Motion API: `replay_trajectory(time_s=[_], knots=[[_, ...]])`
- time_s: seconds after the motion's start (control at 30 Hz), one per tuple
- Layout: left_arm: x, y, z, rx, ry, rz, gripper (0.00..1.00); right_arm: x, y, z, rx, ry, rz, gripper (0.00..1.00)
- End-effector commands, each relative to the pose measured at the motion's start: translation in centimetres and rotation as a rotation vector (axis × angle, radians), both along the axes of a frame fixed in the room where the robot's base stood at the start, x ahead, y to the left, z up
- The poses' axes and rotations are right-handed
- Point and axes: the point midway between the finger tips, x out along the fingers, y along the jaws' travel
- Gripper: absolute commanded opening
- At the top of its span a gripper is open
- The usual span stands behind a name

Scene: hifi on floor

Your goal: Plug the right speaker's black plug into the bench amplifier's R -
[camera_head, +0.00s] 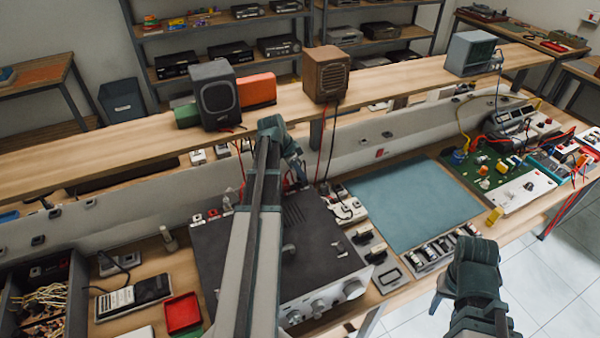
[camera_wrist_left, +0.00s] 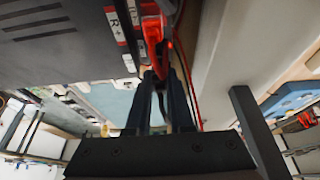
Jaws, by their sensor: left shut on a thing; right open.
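The bench amplifier (camera_head: 320,235) is a large dark grey box on the bench, knobs facing me. My left arm reaches over it, and my left gripper (camera_head: 298,172) is at its rear edge, largely hidden by the arm. In the left wrist view the gripper (camera_wrist_left: 160,95) is shut on a plug beside the rear terminals, whose labels include R + (camera_wrist_left: 115,25). A red part (camera_wrist_left: 154,50) shows just past the fingertips; the plug's colour and seating are unclear. The brown speaker (camera_head: 327,72), at right on the shelf, trails red and black leads (camera_head: 331,140). My right gripper (camera_head: 437,302) is open.
A dark grey speaker (camera_head: 213,95) stands on the left of the shelf (camera_head: 400,80). A blue-grey mat (camera_head: 415,200) lies clear right of the amplifier. A red tray (camera_head: 183,313) and a green circuit board (camera_head: 487,170) are also on the bench.

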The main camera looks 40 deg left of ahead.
Motion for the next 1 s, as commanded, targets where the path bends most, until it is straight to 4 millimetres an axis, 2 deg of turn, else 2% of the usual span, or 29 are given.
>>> replay_trajectory(time_s=[1.0], knots=[[-0.01, 0.0, -0.84, 0.0, 0.0, 0.0, 0.0, 0.0, 0.0, -0.84, 0.0, 0.0, 0.0, 0.5]])
